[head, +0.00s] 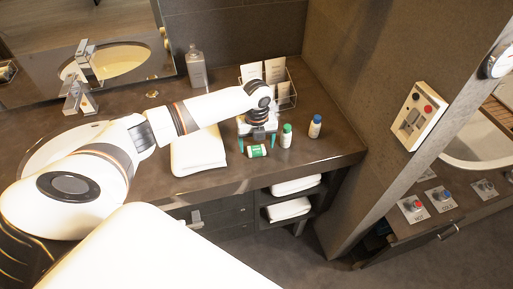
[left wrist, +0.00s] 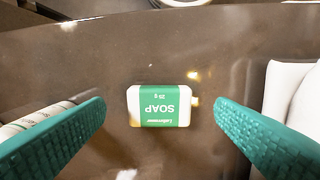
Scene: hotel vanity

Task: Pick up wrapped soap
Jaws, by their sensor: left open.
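The wrapped soap (head: 257,151) is a small white and green packet lying on the dark vanity counter. In the left wrist view the soap (left wrist: 159,106) lies centred between my two green fingers, its "SOAP" label upside down. My left gripper (head: 258,142) points down over the soap, with its fingers apart on either side of it. In the left wrist view the open left gripper (left wrist: 160,120) shows clear gaps between the soap and both fingers, touching neither. My right gripper is not in view.
A green-capped bottle (head: 287,136) stands just right of the soap, and a blue-capped bottle (head: 315,126) farther right. A folded white towel (head: 198,155) lies to the left. A wire rack with cards (head: 283,92) stands behind. The counter's front edge is close.

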